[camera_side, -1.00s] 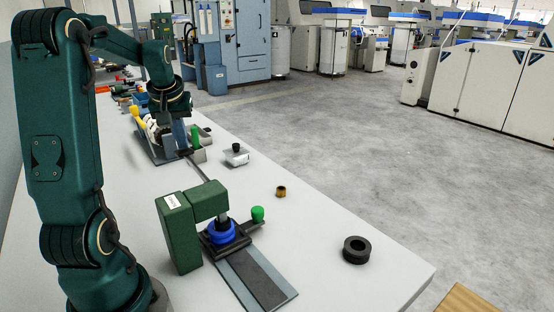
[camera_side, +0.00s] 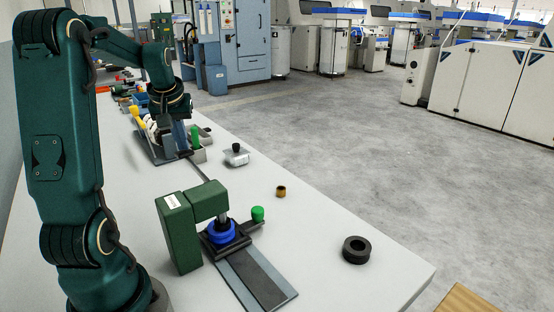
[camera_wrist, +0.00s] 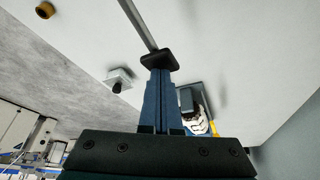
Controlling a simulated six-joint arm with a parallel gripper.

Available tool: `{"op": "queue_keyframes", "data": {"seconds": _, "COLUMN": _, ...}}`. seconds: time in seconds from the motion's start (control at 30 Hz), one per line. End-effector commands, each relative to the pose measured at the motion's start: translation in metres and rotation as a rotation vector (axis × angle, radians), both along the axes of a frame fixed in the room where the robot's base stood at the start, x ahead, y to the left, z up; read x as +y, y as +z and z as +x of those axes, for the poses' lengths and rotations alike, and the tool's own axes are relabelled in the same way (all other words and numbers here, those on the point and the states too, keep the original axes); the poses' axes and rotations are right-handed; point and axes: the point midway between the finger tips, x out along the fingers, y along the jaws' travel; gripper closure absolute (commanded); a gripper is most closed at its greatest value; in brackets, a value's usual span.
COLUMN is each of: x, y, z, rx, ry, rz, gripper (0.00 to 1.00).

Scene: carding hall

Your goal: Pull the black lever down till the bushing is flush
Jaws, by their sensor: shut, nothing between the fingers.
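The green press (camera_side: 181,232) stands on the bench in the side view, its ram (camera_side: 223,213) over a blue ring-shaped part (camera_side: 222,232) on a black base. How far the bushing sits in cannot be made out there. The lever's grey rod (camera_side: 202,172) runs from the press head up-left to my gripper (camera_side: 184,151). In the wrist view the lever's black grip (camera_wrist: 160,59) lies across the tips of my gripper (camera_wrist: 158,72). The blue fingers are together, with nothing between them; whether they touch the grip is unclear.
A green-knobbed handle (camera_side: 257,214) sticks out beside the press. A brass-coloured ring (camera_side: 281,191), a black ring (camera_side: 356,250) and a light block with a black knob (camera_side: 236,156) stand on the bench. A fixture with white and yellow parts (camera_side: 150,128) is close behind my gripper.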

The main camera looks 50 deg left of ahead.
Motion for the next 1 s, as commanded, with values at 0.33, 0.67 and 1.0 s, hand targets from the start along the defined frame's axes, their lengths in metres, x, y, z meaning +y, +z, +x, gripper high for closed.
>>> {"op": "queue_keyframes", "data": {"seconds": 0.33, "x": -0.002, "y": 0.022, "z": -0.001, "rx": 0.005, "ry": -0.001, "rz": -0.008, "gripper": 1.00}}
{"op": "queue_keyframes", "data": {"seconds": 0.67, "x": -0.001, "y": 0.045, "z": 0.000, "rx": 0.002, "ry": 0.000, "rz": -0.003, "gripper": 1.00}}
{"op": "queue_keyframes", "data": {"seconds": 1.0, "x": -0.001, "y": 0.068, "z": 0.000, "rx": 0.001, "ry": 0.000, "rz": -0.004, "gripper": 1.00}}
